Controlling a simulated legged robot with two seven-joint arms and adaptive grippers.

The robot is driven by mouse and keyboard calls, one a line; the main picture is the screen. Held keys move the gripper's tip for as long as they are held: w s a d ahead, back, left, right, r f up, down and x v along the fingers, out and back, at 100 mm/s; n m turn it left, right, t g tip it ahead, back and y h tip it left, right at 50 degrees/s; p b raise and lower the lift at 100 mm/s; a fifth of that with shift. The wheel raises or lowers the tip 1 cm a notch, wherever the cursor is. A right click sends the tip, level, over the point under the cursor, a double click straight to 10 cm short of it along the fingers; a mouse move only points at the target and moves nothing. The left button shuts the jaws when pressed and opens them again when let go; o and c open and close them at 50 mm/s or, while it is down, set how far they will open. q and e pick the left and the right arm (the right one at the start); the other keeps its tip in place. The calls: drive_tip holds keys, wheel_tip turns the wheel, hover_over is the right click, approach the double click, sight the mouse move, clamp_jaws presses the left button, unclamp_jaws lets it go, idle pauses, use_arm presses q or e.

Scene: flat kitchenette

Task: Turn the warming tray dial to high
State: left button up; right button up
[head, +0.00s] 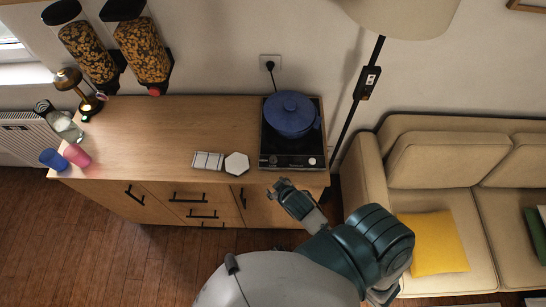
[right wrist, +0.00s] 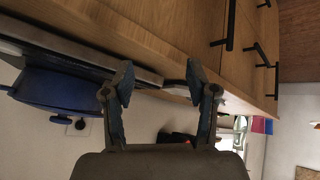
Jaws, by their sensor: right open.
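The warming tray (head: 271,147) is a flat black plate at the right end of the wooden counter, with a metallic front strip. A small pale round spot (head: 312,161) at the right of that strip looks like the dial; its setting is too small to read. A lidded blue pot (head: 291,115) stands on the tray and also shows at the left of the right wrist view (right wrist: 55,90). My right gripper (head: 283,187) is open and empty, in front of the counter edge and just below the tray's front. Its parted fingers (right wrist: 158,82) show in the right wrist view. My left gripper is not in view.
A white hexagonal piece (head: 237,164) and a pale sectioned piece (head: 207,160) lie left of the tray. Cups (head: 76,155) and a lamp (head: 70,80) stand at the far left. A floor lamp pole (head: 356,110) and a sofa (head: 440,160) are at the right. The counter's middle is clear.

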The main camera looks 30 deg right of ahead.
drive_tip(key=w+a+r+n+t+y, duration=0.2)
drive_tip(key=w+a+r+n+t, duration=0.15)
drive_tip(key=w+r+t, duration=0.55)
drive_tip(key=w+a+r+n+t+y, duration=0.2)
drive_tip(key=w+r+n, duration=0.3)
drive_tip(key=r, duration=0.9)
drive_tip(key=s+a+r+n+g+y, duration=0.3)
drive_tip(key=a+r+n+g+y, duration=0.3)
drive_tip(key=n+y, duration=0.4)
drive_tip(key=s+a+r+n+g+y, duration=0.2)
drive_tip(key=a+r+n+g+y, duration=0.25)
drive_tip(key=a+n+y, duration=0.55)
drive_tip(key=n+g+h, duration=0.9)
drive_tip(key=n+h, duration=0.5)
drive_tip(key=h, duration=0.9)
hover_over(273, 158)
wheel_tip(273, 158, down, 15)
drive_tip(key=shift+t, duration=0.25)
wheel_tip(273, 158, down, 16)
drive_tip(key=shift+s+r+p, duration=0.1)
drive_tip(key=shift+p, duration=0.4)
drive_tip(key=shift+f, duration=0.45)
